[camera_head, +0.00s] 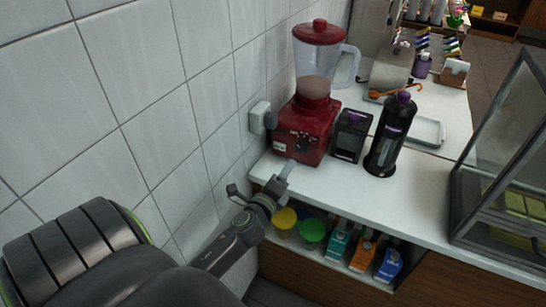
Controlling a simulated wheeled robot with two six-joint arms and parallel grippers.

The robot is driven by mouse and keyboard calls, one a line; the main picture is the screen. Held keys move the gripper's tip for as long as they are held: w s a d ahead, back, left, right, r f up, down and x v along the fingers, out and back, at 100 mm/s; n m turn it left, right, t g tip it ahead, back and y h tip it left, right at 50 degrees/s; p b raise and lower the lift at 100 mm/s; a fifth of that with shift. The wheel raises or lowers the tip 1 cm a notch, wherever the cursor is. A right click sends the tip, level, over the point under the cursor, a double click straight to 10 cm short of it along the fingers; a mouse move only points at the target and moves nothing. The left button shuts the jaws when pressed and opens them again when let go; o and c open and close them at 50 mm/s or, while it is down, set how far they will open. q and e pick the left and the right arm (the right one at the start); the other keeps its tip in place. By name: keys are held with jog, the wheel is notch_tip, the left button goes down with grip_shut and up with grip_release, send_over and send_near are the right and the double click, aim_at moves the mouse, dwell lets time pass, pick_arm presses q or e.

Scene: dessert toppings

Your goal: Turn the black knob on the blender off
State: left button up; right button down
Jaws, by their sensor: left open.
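The red blender (309,122) stands on the white counter against the tiled wall, with a clear jar and a red lid on top. Its black knob (303,144) is on the front of the red base; its exact setting is too small to read. My left gripper (260,176) is open and empty, in front of and below the blender base at the counter's front edge. One finger reaches up toward the base below the knob, and the other points left. The gripper appears apart from the knob. My right gripper is not in view.
A black box (350,135) and a tall black dispenser (390,138) stand right of the blender. A wall socket (259,117) is at its left. A glass case (505,165) stands at right. Cartons (363,251) and lidded tubs (312,231) fill the shelf below.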

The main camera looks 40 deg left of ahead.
pick_arm(q)
jog(key=v, duration=0.6)
jog(key=shift+s+b, duration=0.25)
jog(key=shift+b, duration=0.1)
jog(key=shift+f, duration=0.1)
jog(key=s+f+n+g, duration=0.3)
jog(key=f, duration=0.7)
jog(key=s+a+f+n+g+h, duration=0.1)
jog(key=s+f+n+g, duration=0.15)
jog(key=f, duration=0.75)
jog(key=s+f+n+g, duration=0.2)
jog(key=s+f+n, duration=0.15)
jog(key=f, duration=0.65)
jog(key=s+d+f+n+g, duration=0.1)
jog(key=s+f+n+g, duration=0.2)
jog(key=s+f, duration=0.3)
jog(key=s+d+f+n+g+h, duration=0.1)
jog(key=s+f+n, duration=0.3)
jog(key=s, duration=0.8)
jog(key=s+d+f+n+g+h, duration=0.1)
jog(key=s+f+n+g, duration=0.3)
jog(key=s+f, duration=0.5)
jog(key=shift+s+d+g, duration=0.3)
jog(key=shift+d+g, duration=0.05)
jog(key=shift+d, duration=0.55)
